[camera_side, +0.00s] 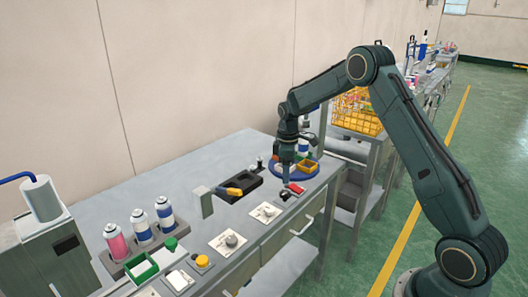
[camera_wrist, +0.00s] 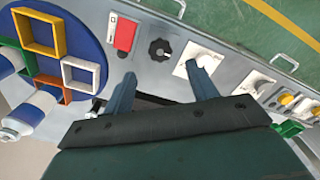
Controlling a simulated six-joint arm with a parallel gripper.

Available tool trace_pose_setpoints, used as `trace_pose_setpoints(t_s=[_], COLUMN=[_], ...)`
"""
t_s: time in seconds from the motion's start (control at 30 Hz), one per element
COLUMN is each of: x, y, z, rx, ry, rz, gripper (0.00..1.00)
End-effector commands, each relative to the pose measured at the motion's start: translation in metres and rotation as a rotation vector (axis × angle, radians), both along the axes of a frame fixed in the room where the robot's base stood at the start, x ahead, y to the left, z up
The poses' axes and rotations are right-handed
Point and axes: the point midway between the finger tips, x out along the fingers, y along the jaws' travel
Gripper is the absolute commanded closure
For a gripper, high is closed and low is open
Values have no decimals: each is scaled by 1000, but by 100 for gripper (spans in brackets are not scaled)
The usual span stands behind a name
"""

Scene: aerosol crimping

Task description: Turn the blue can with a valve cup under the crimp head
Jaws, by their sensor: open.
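In the side view, two white cans with blue bands, a right one (camera_side: 165,214) and a middle one (camera_side: 141,228), stand upright in a grey rack with a pink can (camera_side: 116,241). I cannot tell which can has a valve cup, and no crimp head is clearly identifiable. My gripper (camera_side: 284,184) is low over the bench, left of the round plate. In the wrist view my gripper (camera_wrist: 164,84) is open, with nothing visible between its fingers.
The round plate carries coloured square frames. A red switch (camera_wrist: 124,34) and black knob (camera_wrist: 160,49) lie along the front edge. A black tray (camera_side: 252,179) with an orange-handled tool (camera_side: 230,191) is left of my gripper. A grey machine (camera_side: 48,255) stands far left.

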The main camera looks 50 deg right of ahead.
Motion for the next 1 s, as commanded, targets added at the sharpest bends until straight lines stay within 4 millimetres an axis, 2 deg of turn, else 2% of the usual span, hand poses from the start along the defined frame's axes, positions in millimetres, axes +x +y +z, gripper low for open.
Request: trace_pose_setpoints(t_s=[0.2, 0.5, 0.93, 0.97, 1.0], x=[-1, 0, 0, 0, 0], y=[0, 0, 0, 0, 0], z=[-35, -68, -75, -75, -75], rx=[2, 1, 0, 0, 0], ry=[5, 3, 0, 0, 0], rz=[0, 0, 0, 0, 0], gripper=[42, 42, 42, 44, 52])
